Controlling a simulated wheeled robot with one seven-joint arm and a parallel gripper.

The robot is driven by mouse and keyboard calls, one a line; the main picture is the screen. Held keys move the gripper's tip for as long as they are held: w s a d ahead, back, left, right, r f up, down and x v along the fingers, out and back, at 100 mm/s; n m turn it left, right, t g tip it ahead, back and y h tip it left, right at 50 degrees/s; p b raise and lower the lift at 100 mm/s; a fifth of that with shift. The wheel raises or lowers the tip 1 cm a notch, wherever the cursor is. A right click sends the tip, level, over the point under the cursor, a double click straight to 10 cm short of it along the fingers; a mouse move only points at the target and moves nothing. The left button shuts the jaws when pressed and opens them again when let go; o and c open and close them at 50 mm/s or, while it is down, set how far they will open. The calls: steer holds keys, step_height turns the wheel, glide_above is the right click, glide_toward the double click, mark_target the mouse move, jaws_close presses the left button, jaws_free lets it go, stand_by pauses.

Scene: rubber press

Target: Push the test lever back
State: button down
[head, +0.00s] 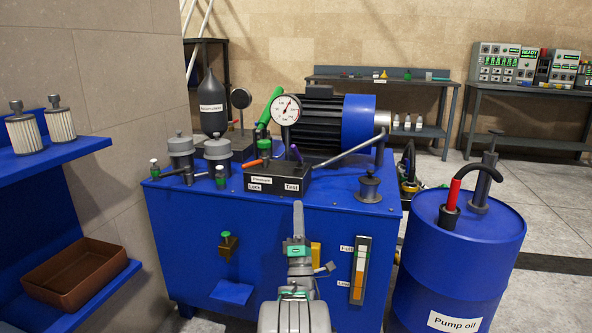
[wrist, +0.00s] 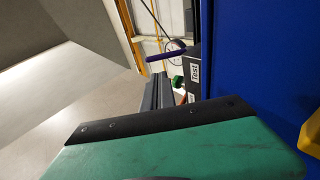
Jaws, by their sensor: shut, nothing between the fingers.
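The test lever is a short purple lever (head: 296,154) above the "Test" label on the black control box (head: 262,181), on top of the blue press cabinet. In the wrist view the purple lever (wrist: 165,54) lies beyond my fingers, beside the box's "Test" label (wrist: 195,73). My gripper (head: 298,206) is shut and empty, in front of the box below the Test side. In the wrist view its grey fingers (wrist: 157,78) stick out past the green housing, with the lever apart from them. The lever's base is partly hidden in the head view.
A pressure gauge (head: 286,110) and a motor (head: 358,122) rise behind. A long grey lever (head: 345,146) slants to the right. The blue cabinet front (head: 200,240) is close to my arm. A pump oil drum (head: 459,255) stands right.

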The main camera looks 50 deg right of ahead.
mark_target(296, 154)
steer(key=shift+r, duration=0.15)
steer(key=p+x, duration=0.6)
steer(key=x, duration=0.7)
steer(key=shift+w+r, duration=0.15)
steer(key=shift+r, duration=0.1)
steer(key=shift+w+d+r+p, duration=0.1)
steer(key=shift+w+d+p, duration=0.1)
steer(key=shift+p, duration=0.1)
